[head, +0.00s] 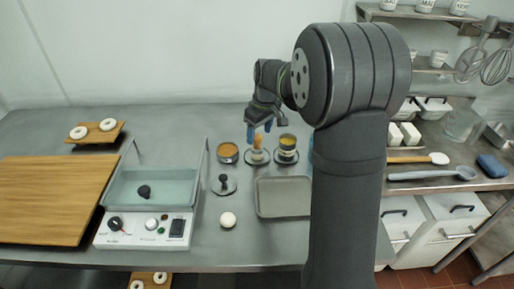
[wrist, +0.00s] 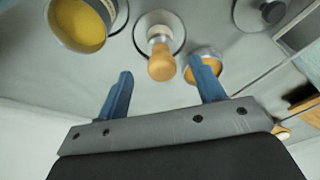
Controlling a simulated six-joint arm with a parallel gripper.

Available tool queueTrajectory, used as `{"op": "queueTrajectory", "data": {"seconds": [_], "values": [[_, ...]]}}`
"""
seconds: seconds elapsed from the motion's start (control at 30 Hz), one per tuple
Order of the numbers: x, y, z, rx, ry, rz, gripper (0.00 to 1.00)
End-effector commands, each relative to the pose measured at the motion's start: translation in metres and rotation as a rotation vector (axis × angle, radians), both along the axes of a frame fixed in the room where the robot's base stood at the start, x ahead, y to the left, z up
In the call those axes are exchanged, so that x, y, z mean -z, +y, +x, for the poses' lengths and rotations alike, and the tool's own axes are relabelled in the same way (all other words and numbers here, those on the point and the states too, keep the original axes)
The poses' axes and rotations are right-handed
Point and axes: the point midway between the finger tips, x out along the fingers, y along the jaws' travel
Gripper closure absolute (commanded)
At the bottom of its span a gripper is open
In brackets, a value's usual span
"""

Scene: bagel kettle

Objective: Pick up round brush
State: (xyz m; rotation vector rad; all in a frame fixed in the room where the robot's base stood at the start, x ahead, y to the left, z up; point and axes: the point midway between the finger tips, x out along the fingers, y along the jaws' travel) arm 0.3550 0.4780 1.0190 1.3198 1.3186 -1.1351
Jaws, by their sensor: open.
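The round brush (head: 258,143) stands upright on a small round saucer (head: 257,161), with its wooden handle up. In the wrist view the brush (wrist: 162,65) shows its rounded handle end towards the camera, with a pale collar below it and the saucer (wrist: 177,42) under it. My gripper (head: 259,131) is open just above the handle, pointing down. In the wrist view my gripper (wrist: 161,74) has its blue fingers spread on either side of the handle's end. I see no contact between the fingers and the brush.
A yellow-filled cup (head: 287,142) on a saucer stands close right of the brush, and an orange-filled bowl (head: 228,152) close left. In front are a grey tray (head: 285,212), a round lid (head: 223,189), a white ball (head: 228,220) and a water kettle (head: 120,205).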

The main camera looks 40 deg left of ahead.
Motion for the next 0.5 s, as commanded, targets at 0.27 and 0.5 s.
{"op": "queueTrajectory", "data": {"seconds": [0.27,0.5], "values": [[0.023,0.003,-0.001,-0.001,0.002,-0.003,0.38],[0.056,0.009,-0.001,0.0,0.002,-0.002,0.38]]}}
